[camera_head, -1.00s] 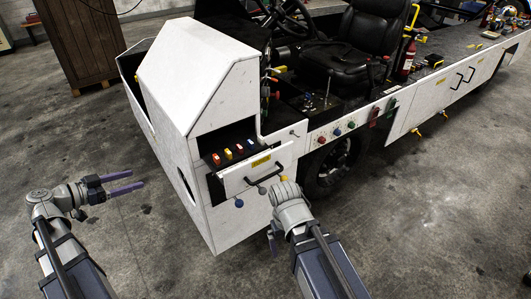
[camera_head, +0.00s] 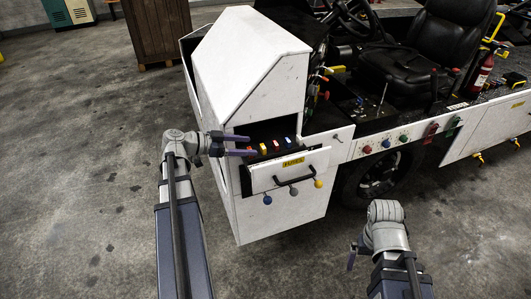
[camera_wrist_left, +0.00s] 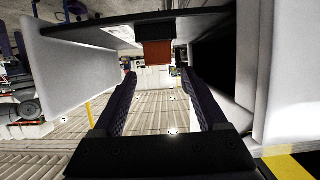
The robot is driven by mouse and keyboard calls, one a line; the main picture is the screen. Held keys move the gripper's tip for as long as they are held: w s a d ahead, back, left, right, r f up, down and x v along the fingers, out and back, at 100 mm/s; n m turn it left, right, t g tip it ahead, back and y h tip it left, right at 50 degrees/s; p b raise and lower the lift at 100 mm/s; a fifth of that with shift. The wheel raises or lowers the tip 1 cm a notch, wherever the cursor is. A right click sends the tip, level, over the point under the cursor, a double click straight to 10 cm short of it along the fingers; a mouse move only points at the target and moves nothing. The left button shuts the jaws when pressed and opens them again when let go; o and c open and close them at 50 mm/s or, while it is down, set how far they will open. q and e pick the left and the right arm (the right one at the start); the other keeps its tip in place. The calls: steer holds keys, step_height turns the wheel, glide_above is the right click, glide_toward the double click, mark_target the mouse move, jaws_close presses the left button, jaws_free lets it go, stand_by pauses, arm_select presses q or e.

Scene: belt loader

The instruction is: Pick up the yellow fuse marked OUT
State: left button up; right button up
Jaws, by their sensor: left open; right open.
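An open drawer labelled FUSES (camera_head: 293,161) in the white cabinet holds a row of small coloured fuses. The yellow fuse (camera_head: 263,149) is near the left end of the row. Its marking is too small to read. A blue-white fuse (camera_head: 276,145) and a red fuse (camera_head: 288,141) lie to its right. My left gripper (camera_head: 246,145) is open at the drawer's left end, its fingers pointing right toward the row. In the left wrist view a red-orange block (camera_wrist_left: 155,52) shows beyond the open, empty fingers. My right gripper (camera_head: 352,260) is low in front, open, mostly hidden by its wrist.
The white cabinet's side wall (camera_head: 215,105) rises just behind my left gripper. A wheel (camera_head: 380,175) and a black seat (camera_head: 425,60) are to the right. Open concrete floor lies at the left.

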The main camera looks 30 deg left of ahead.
mark_target(261, 147)
arm_select(q)
steer(key=shift+b+x, duration=0.95)
steer(key=shift+x, duration=1.6)
jaws_close()
